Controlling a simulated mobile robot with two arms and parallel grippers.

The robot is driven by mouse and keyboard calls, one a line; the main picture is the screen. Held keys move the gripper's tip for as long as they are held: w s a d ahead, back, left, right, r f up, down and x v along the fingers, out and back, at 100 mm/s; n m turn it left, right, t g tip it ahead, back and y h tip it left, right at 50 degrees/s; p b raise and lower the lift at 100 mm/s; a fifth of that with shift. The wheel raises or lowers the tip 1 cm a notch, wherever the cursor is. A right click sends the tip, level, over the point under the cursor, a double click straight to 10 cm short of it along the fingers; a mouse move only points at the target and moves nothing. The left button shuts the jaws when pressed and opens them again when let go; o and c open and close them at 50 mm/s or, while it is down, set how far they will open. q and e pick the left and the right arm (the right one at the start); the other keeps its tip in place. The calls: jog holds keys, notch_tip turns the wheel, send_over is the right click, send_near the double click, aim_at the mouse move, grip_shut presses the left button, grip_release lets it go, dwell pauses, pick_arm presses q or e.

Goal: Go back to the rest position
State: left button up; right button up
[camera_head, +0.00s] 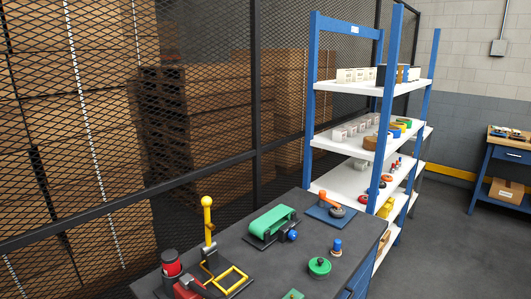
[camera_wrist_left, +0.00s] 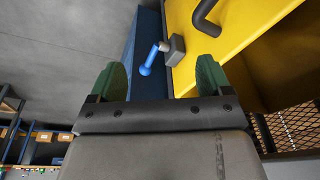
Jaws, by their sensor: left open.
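My left gripper (camera_wrist_left: 160,85) shows in the left wrist view with its two green fingertips wide apart and nothing between them. Beyond the fingers are a large yellow panel (camera_wrist_left: 235,45) with a dark curved handle (camera_wrist_left: 205,18), and a grey block with a blue-tipped lever (camera_wrist_left: 146,68). The distance from the fingers to the lever is hard to judge. Neither gripper shows in the head view.
In the head view a dark workbench (camera_head: 225,275) holds a red device (camera_head: 172,262), a yellow-knobbed lever (camera_head: 207,203), a green belt unit (camera_head: 271,222) and a green round part (camera_head: 319,266). A blue shelf rack (camera_head: 313,100) stands behind, beside a mesh fence (camera_head: 200,110). Floor at right is clear.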

pick_arm(q)
jog(key=s+a+f+g+b, duration=0.1)
jog(key=s+a+f, duration=0.1)
jog(key=s+f, duration=1.3)
notch_tip(320, 180, down, 3)
jog(key=shift+s+a+f+b, duration=0.1)
jog(key=shift+s+a+b, duration=0.1)
jog(key=shift+a+b, duration=0.2)
